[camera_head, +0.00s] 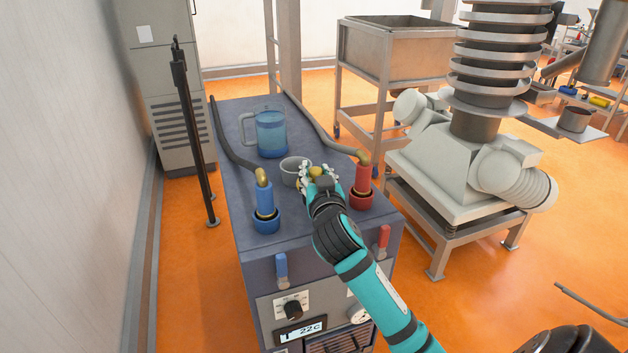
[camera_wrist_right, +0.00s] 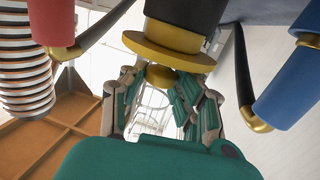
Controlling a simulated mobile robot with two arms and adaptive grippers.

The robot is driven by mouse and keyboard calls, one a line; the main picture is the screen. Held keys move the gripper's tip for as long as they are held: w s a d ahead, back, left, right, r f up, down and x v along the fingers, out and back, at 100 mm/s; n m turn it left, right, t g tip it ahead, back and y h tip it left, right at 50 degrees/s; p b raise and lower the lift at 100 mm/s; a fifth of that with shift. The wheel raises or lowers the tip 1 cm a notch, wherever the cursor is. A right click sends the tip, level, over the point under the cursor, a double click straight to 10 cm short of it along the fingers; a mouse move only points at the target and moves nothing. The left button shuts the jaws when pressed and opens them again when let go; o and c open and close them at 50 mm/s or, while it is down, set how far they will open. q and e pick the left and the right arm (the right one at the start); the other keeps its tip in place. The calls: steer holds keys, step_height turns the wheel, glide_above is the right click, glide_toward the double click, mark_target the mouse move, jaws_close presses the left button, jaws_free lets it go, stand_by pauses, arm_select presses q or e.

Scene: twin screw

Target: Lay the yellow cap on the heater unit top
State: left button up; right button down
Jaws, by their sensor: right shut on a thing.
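The yellow cap (camera_head: 316,171) is in my right gripper (camera_head: 318,180) in the head view, mostly hidden by the fingers. In the right wrist view, the yellow cap (camera_wrist_right: 166,50) shows as a wide disc with a round knob, and the right gripper (camera_wrist_right: 160,85) is shut on that knob. A dark cylindrical part adjoins the disc's far side. The heater unit (camera_head: 240,190) is a dark blue-grey cabinet, and the gripper is over its top. An open grey round neck (camera_head: 294,170) stands on the top, just left of the gripper. The left gripper is out of view.
A blue hose fitting (camera_head: 266,210) and a red one (camera_head: 361,186) stand on either side of the gripper, with dark hoses running back. A clear jug with blue liquid (camera_head: 271,135) stands behind.

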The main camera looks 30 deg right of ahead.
mark_target(314, 181)
steer(key=shift+w+d+f, duration=0.2)
steer(key=shift+w, duration=0.6)
step_height(314, 181, down, 3)
steer(key=shift+s+r+p, duration=0.1)
steer(key=shift+s+p, duration=0.05)
steer(key=shift+p, duration=0.2)
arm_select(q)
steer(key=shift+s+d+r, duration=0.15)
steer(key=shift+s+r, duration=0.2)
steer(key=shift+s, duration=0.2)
arm_select(e)
steer(key=shift+f, duration=0.25)
steer(key=shift+f, duration=0.1)
steer(key=c, duration=1.5)
jaws_free()
steer(key=shift+f, duration=0.1)
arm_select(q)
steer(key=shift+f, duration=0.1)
arm_select(e)
steer(key=o, duration=0.5)
steer(key=shift+r, duration=0.3)
arm_select(q)
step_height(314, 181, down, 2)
steer(key=b, duration=0.2)
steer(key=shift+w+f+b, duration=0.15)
steer(key=shift+b, duration=0.15)
arm_select(e)
steer(key=v, duration=1.2)
